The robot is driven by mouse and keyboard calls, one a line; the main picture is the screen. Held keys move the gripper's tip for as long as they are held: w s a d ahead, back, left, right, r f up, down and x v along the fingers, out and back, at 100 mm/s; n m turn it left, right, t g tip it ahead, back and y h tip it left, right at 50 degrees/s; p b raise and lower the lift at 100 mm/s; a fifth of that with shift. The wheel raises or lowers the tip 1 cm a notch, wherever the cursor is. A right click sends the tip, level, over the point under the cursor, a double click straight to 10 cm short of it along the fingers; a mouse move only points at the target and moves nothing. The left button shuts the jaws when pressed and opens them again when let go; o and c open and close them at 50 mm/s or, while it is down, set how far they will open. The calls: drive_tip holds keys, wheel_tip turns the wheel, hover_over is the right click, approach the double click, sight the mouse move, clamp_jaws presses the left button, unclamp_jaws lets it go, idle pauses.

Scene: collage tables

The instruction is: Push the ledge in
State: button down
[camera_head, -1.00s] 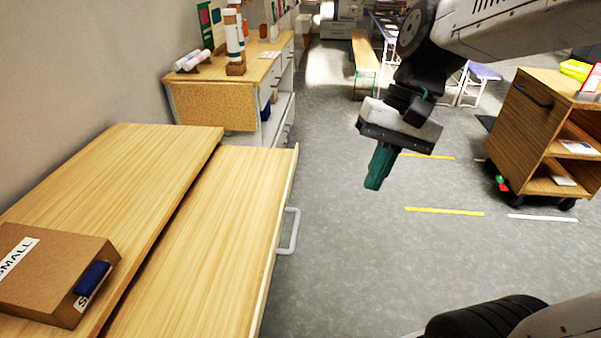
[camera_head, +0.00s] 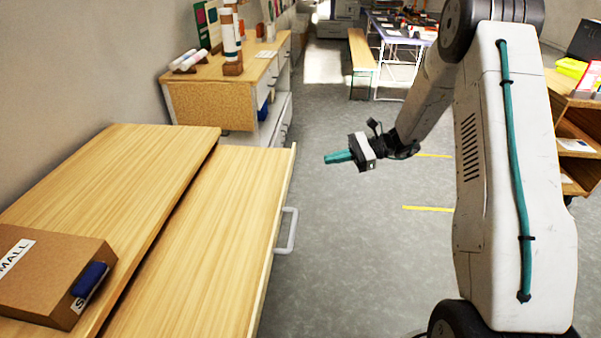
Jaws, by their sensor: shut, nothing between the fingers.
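The ledge (camera_head: 205,236) is a light wooden pull-out slab at the left, drawn out from beneath the higher wooden top (camera_head: 107,184). A grey bar handle (camera_head: 289,231) is on its right front edge. My gripper (camera_head: 328,159) has teal fingers, which are shut and empty. It points left, to the right of the ledge's far front corner, with a visible gap between them. It touches neither the ledge nor the handle.
A brown box (camera_head: 50,277) labelled SMALL, with a blue item at its side, lies on the higher top. A cabinet (camera_head: 212,106) with rolls stands behind. A wooden cart (camera_head: 577,120) is at the right, partly hidden by my arm. Grey floor is clear beside the ledge.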

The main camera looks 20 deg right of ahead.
drive_tip(key=w+d+f+m+t+y, duration=0.1)
drive_tip(key=w+d+f+m+t, duration=0.15)
drive_tip(key=f, duration=0.25)
drive_tip(key=w+d+f+m+t, duration=0.1)
drive_tip(key=d+f+m+t, duration=0.15)
drive_tip(key=f, duration=0.25)
approach(290, 171)
drive_tip(key=x, duration=0.6)
drive_tip(key=shift+w+a+f, duration=0.25)
drive_tip(key=shift+w+f, duration=0.1)
drive_tip(key=shift+w, duration=0.15)
